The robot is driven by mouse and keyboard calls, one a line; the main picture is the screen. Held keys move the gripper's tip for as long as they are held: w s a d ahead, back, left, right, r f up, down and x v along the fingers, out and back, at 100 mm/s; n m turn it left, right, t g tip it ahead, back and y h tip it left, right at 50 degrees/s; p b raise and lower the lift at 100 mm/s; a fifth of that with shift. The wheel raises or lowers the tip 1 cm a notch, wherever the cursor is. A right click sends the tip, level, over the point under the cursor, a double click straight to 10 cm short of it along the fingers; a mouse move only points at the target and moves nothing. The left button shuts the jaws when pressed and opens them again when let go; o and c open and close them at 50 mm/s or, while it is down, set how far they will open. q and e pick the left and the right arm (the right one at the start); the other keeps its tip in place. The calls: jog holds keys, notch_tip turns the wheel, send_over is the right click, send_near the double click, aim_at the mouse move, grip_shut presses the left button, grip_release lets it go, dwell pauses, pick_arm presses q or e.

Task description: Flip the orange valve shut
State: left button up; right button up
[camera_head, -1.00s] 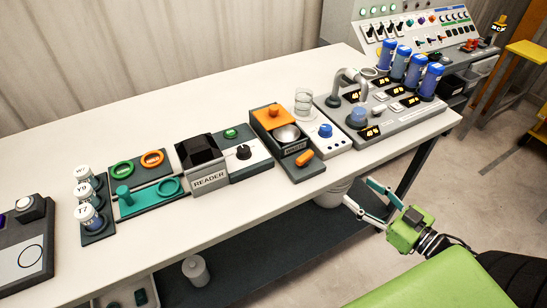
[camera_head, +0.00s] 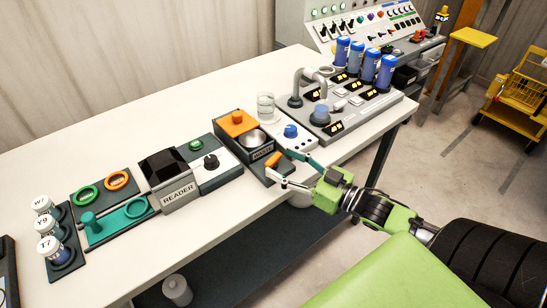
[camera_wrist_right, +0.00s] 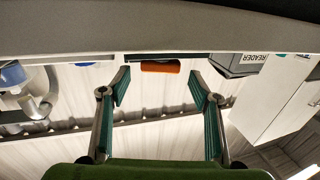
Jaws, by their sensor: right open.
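The orange valve (camera_head: 273,159) is a short orange handle on the dark front part of the unit labelled WASTE (camera_head: 261,154), near the table's front edge. My right gripper (camera_head: 279,166) is open, its two fingers close to the valve in the head view. In the right wrist view the orange handle (camera_wrist_right: 160,67) lies crosswise between and beyond the open fingertips (camera_wrist_right: 160,88), with nothing between the fingers. Whether a finger touches the handle cannot be told. My left gripper is not in view.
The black READER box (camera_head: 166,178) stands to the left of the valve unit. A white panel with a blue knob (camera_head: 291,131) and a device with blue cylinders (camera_head: 364,65) stand to the right. The table's back half (camera_head: 150,105) is clear.

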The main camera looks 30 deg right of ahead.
aim_at(276, 159)
jog(key=shift+x, duration=2)
jog(key=c, duration=1.1)
